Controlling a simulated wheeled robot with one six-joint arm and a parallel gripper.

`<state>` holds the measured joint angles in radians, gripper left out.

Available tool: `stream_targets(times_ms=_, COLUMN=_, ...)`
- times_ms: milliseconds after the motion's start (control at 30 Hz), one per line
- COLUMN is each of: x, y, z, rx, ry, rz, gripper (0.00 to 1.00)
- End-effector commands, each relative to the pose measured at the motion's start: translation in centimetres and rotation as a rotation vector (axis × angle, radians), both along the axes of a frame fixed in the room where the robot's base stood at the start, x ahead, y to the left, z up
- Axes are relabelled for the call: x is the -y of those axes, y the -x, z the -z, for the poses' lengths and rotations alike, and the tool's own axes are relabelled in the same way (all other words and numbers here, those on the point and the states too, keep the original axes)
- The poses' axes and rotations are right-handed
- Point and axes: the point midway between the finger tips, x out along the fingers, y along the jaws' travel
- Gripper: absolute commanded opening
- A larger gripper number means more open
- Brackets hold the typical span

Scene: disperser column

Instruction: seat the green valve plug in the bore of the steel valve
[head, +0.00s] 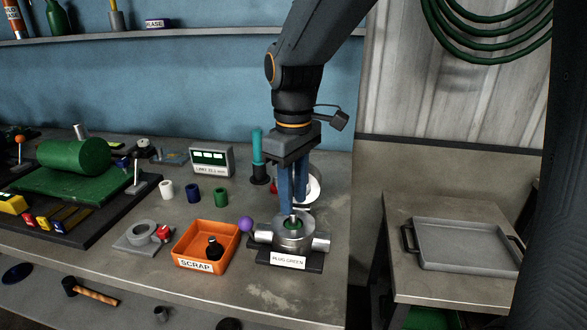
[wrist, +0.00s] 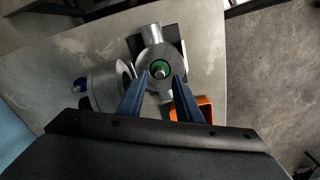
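The steel valve (head: 318,242) stands on a dark base labelled "PLUG GREEN" near the bench's right front. The green valve plug (head: 293,225) is in the round opening of the valve, with its pale stem pointing up. The wrist view shows the plug as a green ring (wrist: 160,64) around the stem, inside the steel valve (wrist: 151,53). I cannot tell how deep it sits. My gripper (head: 293,208) points down just above the valve. Its blue fingers are apart, and in the wrist view my gripper (wrist: 161,76) has the stem between or below its tips, without visible contact.
An orange scrap bin (head: 190,245) holding a dark item stands left of the valve, with a purple ball (head: 246,225) between them. A white round thing (head: 314,188) and a teal-topped tool (head: 257,150) stand behind. A grey tray (head: 465,245) lies on the right-hand table.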

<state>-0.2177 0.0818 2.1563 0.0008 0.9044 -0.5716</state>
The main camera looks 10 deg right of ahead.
Motion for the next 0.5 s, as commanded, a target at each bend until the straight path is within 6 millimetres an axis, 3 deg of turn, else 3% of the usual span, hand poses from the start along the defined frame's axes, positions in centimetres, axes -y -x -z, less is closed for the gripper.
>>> stream_targets(times_ms=300, x=0.0, y=-0.1, z=-6.4, rx=0.004, ry=-0.001, rz=0.0, gripper=0.32)
stream_targets(times_ms=500, x=0.0, y=-0.1, z=-8.6, rx=0.001, ry=0.0, rz=0.0, gripper=0.32)
